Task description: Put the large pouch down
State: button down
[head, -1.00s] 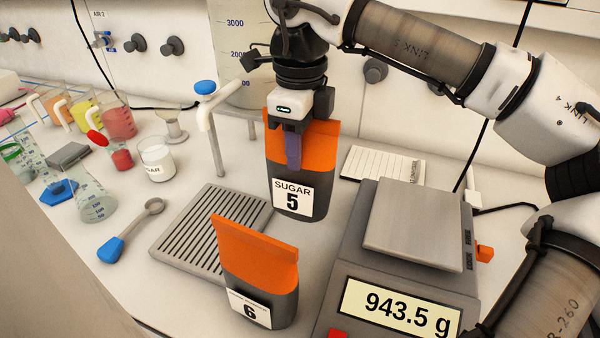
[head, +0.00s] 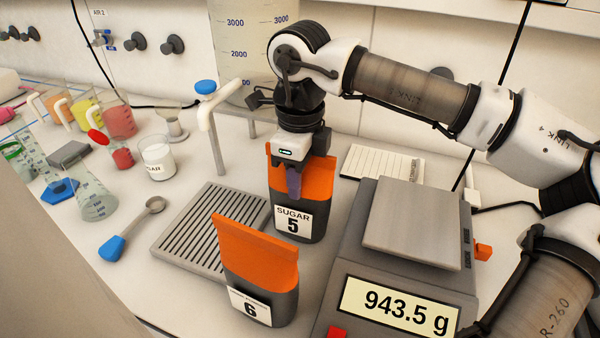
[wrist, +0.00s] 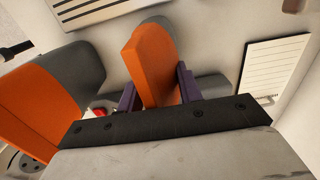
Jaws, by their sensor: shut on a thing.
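My gripper (head: 294,180) is shut on the top of the pouch labelled SUGAR 5 (head: 318,222), dark grey with an orange top. It is upright between the drip grate and the scale, its base at or very near the counter; I cannot tell if it touches. In the wrist view the orange top (wrist: 151,62) of this pouch lies between the purple fingers (wrist: 158,92). A second grey and orange pouch, labelled 6 (head: 258,255), stands nearer in front; it fills the left of the wrist view (wrist: 35,105).
A slotted grate (head: 205,232) lies to the left. A scale (head: 415,225) reading 943.5 g stands close on the right, its plate empty. A white ruled pad (head: 383,163) lies behind. A blue-handled scoop (head: 130,230) and several beakers are at left. A white tap (head: 208,112) stands behind the grate.

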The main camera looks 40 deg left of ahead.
jog(key=c, duration=0.9)
grip_release()
jog(key=shift+c, duration=0.2)
jog(key=shift+r, duration=0.15)
notch_tip(320, 180, up, 12)
